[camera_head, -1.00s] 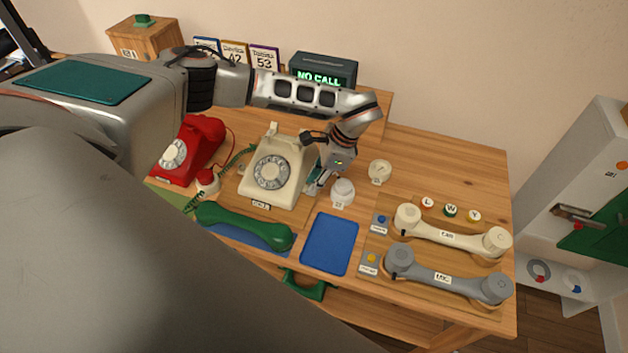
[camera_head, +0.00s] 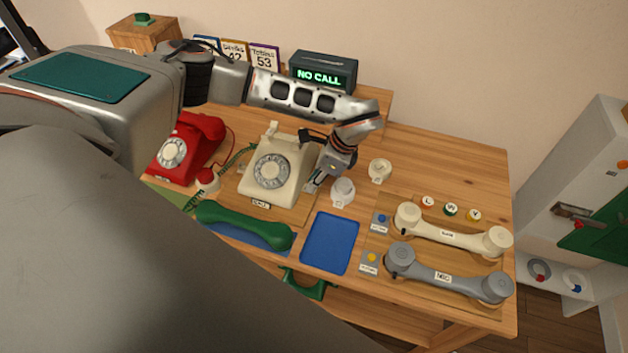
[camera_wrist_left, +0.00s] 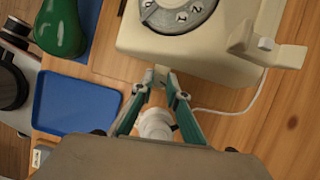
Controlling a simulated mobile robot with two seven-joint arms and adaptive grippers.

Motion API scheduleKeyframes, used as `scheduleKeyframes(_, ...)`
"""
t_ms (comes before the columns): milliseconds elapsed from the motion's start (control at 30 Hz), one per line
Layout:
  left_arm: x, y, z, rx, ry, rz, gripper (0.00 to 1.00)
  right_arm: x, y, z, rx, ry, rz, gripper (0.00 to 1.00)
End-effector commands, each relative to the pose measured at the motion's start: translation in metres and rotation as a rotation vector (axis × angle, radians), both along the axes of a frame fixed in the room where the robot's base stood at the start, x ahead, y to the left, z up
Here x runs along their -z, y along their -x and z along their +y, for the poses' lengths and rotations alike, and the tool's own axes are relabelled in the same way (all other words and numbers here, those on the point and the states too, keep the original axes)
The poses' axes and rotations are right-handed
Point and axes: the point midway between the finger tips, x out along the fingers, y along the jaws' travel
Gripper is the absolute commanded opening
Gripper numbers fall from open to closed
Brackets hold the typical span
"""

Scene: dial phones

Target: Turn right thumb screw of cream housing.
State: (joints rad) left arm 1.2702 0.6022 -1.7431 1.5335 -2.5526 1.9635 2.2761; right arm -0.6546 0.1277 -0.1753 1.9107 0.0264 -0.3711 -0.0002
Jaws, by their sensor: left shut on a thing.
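The cream housing (camera_head: 283,193) is a rotary phone body with a grey dial, standing on the table in the head view. It also shows at the top of the left wrist view (camera_wrist_left: 200,55). My left gripper (camera_head: 313,186) is at the housing's right side, its fingertips low against that side. In the left wrist view its teal fingers (camera_wrist_left: 160,80) close on a small pale piece, the right thumb screw (camera_wrist_left: 160,75), at the housing's edge. The fingers hide most of the screw. My right gripper is not in view.
A white round part (camera_head: 342,191) stands just right of the gripper, and another (camera_head: 380,170) behind it. A blue tray (camera_head: 330,243) lies in front. The green handset (camera_head: 243,226) lies front left; the red phone (camera_head: 185,150) stands left. Cream (camera_head: 453,236) and grey (camera_head: 448,277) handsets lie right.

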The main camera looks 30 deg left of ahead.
Motion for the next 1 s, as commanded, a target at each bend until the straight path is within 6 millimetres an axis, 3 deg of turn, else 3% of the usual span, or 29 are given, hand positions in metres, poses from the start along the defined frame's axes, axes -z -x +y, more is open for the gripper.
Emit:
scheduleKeyframes(500, 0.0, 0.002, 0.0, 0.453, 0.002, -0.002, 0.0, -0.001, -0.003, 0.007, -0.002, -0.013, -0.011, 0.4)
scheduleKeyframes(1000, -0.001, 0.003, 0.0, 0.645, 0.003, -0.001, 0.0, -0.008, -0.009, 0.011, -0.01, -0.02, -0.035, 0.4)
